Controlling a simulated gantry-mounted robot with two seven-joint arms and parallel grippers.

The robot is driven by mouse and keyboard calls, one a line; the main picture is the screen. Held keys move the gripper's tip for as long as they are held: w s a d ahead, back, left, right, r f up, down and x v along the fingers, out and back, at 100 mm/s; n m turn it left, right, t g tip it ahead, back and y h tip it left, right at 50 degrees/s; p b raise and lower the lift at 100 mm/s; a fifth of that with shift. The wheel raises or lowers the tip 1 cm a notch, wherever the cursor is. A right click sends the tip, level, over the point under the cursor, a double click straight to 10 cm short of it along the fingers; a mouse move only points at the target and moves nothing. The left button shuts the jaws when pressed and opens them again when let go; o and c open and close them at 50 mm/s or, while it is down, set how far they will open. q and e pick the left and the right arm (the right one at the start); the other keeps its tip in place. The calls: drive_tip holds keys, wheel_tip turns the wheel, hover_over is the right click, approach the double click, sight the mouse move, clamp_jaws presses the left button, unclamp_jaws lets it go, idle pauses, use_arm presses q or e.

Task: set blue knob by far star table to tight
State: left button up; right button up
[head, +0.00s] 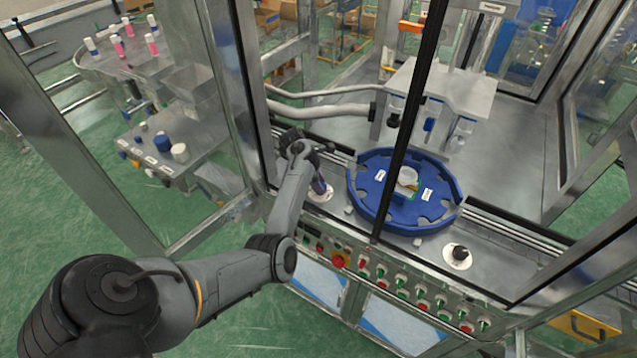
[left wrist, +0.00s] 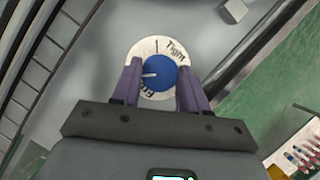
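The blue knob (left wrist: 159,72) sits in the middle of a white dial (left wrist: 143,48) marked "Tight" at its upper right and a partly covered word at its lower left. The knob's white pointer line points left, away from "Tight". My left gripper (left wrist: 160,79) has one purple finger on each side of the knob, very close to it; whether they press on it I cannot tell. In the head view, my left gripper (head: 319,184) is down over the white dial (head: 314,197), left of the blue star table (head: 372,205). My right gripper is not in view.
Another white dial with a black knob (head: 459,254) lies right of the star table. A row of switches (head: 405,293) runs along the front panel. A frame post (head: 410,120) stands before the star table. A small grey block (left wrist: 234,10) lies near the dial.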

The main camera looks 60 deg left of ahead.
use_arm(q)
drive_tip(key=shift+c, duration=1.2)
